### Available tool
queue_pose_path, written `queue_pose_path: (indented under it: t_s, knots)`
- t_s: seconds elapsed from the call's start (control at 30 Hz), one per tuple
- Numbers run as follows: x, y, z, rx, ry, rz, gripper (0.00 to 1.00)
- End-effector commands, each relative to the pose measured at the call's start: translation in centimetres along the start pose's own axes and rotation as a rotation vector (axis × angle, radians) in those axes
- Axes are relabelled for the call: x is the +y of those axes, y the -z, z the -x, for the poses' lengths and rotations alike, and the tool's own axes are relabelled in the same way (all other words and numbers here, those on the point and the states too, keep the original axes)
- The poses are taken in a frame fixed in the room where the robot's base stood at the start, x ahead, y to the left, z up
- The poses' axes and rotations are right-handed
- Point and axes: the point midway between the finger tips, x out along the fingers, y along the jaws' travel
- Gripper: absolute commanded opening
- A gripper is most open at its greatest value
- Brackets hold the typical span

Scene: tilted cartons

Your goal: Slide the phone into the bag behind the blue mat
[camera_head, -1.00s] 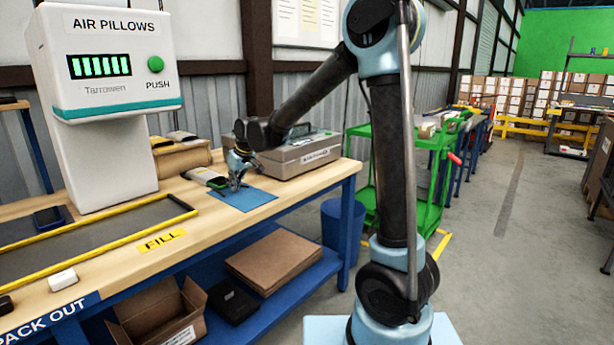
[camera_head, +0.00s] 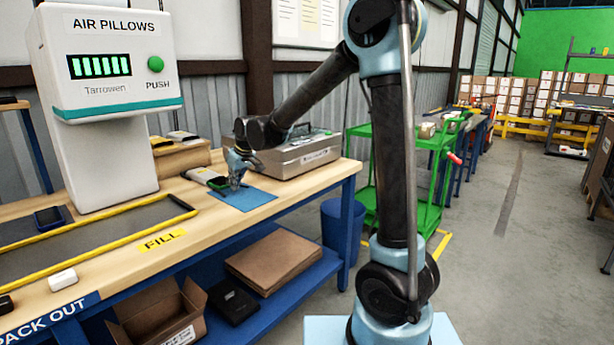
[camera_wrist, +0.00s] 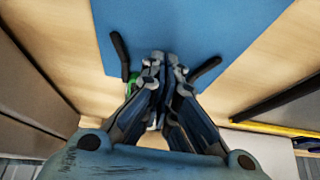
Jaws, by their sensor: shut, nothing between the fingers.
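The blue mat (camera_head: 256,199) lies flat on the bench near its right end; it also fills the top of the wrist view (camera_wrist: 210,30). Behind and left of it lies a pale bag (camera_head: 199,174). A dark, green-edged flat thing (camera_head: 217,184), which looks like the phone, is at the bag's near end; I cannot tell how far inside it is. My gripper (camera_head: 236,185) is low over the mat's left back part, close to that thing. Its fingers (camera_wrist: 166,58) are together and empty. In the wrist view they hide most of the green-edged thing, leaving a green bit.
A grey case (camera_head: 300,158) stands right of the bag. A cardboard box (camera_head: 182,157) is behind it. The air pillow machine (camera_head: 105,110) and a yellow-edged tray (camera_head: 165,228) are to the left. Another dark phone-like device (camera_head: 48,217) lies at far left.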

Motion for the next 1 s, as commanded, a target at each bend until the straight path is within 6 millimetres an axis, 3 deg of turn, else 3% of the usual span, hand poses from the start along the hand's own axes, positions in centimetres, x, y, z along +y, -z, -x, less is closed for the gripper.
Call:
queue_pose_path:
  t_s: [1.0]
  knots:
    - [0.0,4.1,-2.2,0.0,0.0,0.0,0.0]
